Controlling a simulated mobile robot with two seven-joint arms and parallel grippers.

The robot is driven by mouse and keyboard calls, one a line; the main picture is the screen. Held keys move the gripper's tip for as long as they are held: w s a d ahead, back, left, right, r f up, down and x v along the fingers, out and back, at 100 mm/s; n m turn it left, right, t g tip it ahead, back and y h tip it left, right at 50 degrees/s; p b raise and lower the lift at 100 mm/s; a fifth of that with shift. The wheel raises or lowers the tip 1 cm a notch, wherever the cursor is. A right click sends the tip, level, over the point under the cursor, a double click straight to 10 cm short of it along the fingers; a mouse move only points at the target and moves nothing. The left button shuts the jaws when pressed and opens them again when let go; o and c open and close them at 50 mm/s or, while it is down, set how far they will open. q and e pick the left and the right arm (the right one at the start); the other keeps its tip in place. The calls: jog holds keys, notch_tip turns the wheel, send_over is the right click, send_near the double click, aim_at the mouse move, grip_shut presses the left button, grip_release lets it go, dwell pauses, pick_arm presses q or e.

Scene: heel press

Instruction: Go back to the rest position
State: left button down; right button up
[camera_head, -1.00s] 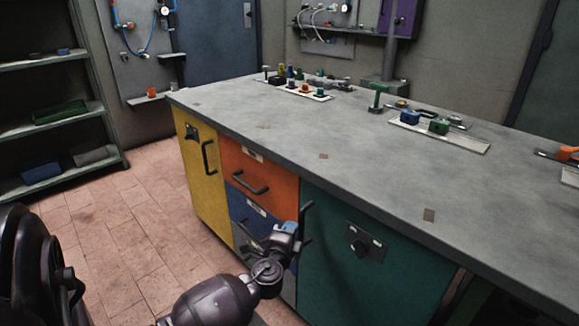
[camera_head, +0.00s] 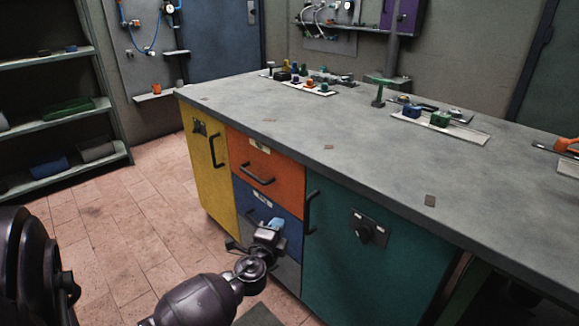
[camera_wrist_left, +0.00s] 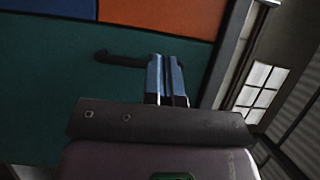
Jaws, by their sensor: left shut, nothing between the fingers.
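My left gripper (camera_head: 276,224) is in front of the workbench cabinets in the head view, before the blue drawer (camera_head: 262,208) and left of the teal door (camera_head: 370,265). It is shut and holds nothing. In the left wrist view its two blue fingers (camera_wrist_left: 167,80) are together, with the dark handle (camera_wrist_left: 122,58) of the teal door behind them. I cannot tell the exact gap to the cabinet front. My right gripper is not in view.
The grey workbench top (camera_head: 340,160) carries a strip of coloured knobs (camera_head: 305,87) and a plate with blue and green blocks (camera_head: 440,126). The yellow door (camera_head: 206,170) and orange drawer (camera_head: 262,167) are shut. A shelf (camera_head: 70,125) stands left.

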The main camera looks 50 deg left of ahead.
pick_arm(q)
jog(key=s+a, duration=0.3)
jog(key=s, duration=0.3)
jog(key=shift+a, duration=0.25)
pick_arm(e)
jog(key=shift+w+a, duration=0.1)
pick_arm(q)
jog(key=shift+w+f, duration=0.1)
jog(key=s+d+r+n+g+h+p, duration=0.1)
jog(key=s+d+r+n+h+p, duration=0.1)
jog(key=s+d+p, duration=0.4)
jog(key=s+d+r+n+g+h+p, duration=0.2)
jog(key=s+d+r+n+h+p, duration=0.1)
jog(key=s+d, duration=0.7)
jog(key=s+d+r+n+g+h+p, duration=0.1)
jog(key=s+d+r+n+h+p, duration=0.2)
jog(key=s+d+p, duration=0.5)
jog(key=s+d+n+h, duration=0.1)
jog(key=s+n, duration=0.1)
jog(key=shift+s+r+n+g+p, duration=0.15)
jog(key=shift+s+n+g+p, duration=0.15)
jog(key=shift+n+p, duration=0.1)
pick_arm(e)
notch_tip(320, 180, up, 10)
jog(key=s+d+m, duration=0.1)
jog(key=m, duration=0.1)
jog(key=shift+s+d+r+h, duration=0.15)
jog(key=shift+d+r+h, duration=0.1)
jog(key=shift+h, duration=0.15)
